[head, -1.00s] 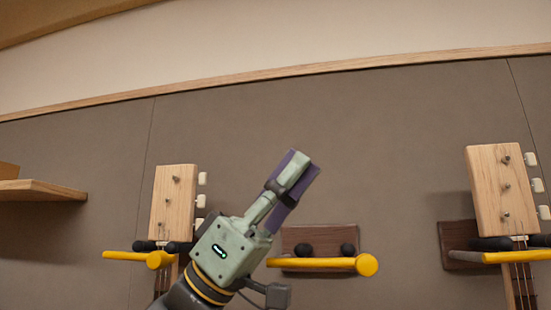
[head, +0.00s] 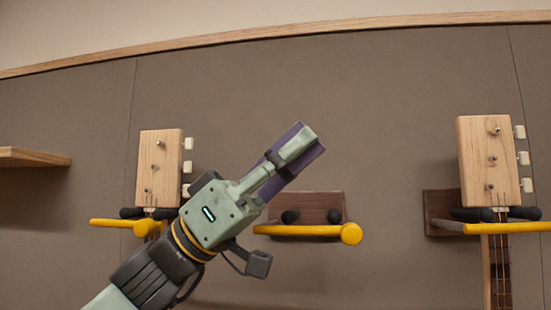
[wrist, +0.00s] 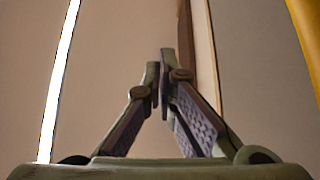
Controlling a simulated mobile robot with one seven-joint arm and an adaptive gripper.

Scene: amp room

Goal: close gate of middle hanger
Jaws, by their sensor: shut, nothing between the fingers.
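The middle hanger has a dark wood plate (head: 335,200) on the wall with two black pegs. Its yellow gate bar (head: 305,231) spans level in front of and below the pegs, with a round knob at the right end. I cannot tell whether the bar is latched. My gripper (head: 302,146) points up and right, just above and left of the middle hanger in the picture, and looks apart from it. In the wrist view its two purple-padded fingers (wrist: 160,80) meet at the tips with nothing between them.
Guitars hang at the left (head: 160,165) and right (head: 487,160), each with a yellow bar at its hanger. A wooden shelf (head: 35,157) is at the far left. A yellow strip (wrist: 308,45) crosses the wrist view's upper right corner.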

